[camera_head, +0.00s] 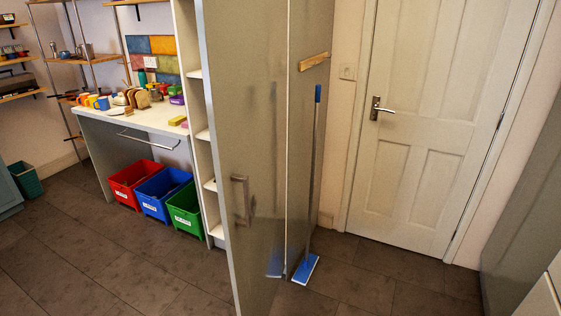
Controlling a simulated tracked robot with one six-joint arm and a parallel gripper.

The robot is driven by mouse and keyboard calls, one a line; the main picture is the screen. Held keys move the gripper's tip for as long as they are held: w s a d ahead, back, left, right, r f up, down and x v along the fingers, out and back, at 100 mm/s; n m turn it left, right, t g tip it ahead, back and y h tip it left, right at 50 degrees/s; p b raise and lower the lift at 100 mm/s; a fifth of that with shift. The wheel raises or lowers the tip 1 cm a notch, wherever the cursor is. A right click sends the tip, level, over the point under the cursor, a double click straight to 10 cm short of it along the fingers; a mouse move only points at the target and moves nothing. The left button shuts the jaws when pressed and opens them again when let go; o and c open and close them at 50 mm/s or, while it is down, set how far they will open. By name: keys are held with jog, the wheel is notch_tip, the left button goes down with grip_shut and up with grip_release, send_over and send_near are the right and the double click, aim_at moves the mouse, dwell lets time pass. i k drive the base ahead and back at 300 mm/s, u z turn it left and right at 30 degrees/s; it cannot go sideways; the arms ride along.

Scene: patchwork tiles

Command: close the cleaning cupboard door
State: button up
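The cleaning cupboard door (245,130) is a tall grey-beige panel that stands open in the middle of the head view, its near edge towards me. A metal bar handle (240,200) is fixed on its face, low down and left of the panel's middle. A mop with a blue handle and blue flat head (305,269) stands upright to the right of the panel, close to a wooden rail (314,61). A blue patch like the mop head shows low on the door face, seemingly a reflection. My gripper is not in view.
White shelves (199,135) stand just left of the door. Red (126,188), blue (158,199) and green (183,212) bins sit under a counter (140,124). A closed white room door (410,140) is at the right. Dark floor tiles are clear at front left (90,265).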

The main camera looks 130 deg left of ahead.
aim_at(243, 44)
jog(key=i, duration=0.3)
jog(key=u, duration=4.6)
jog(key=i, duration=0.25)
jog(key=z, duration=0.3)
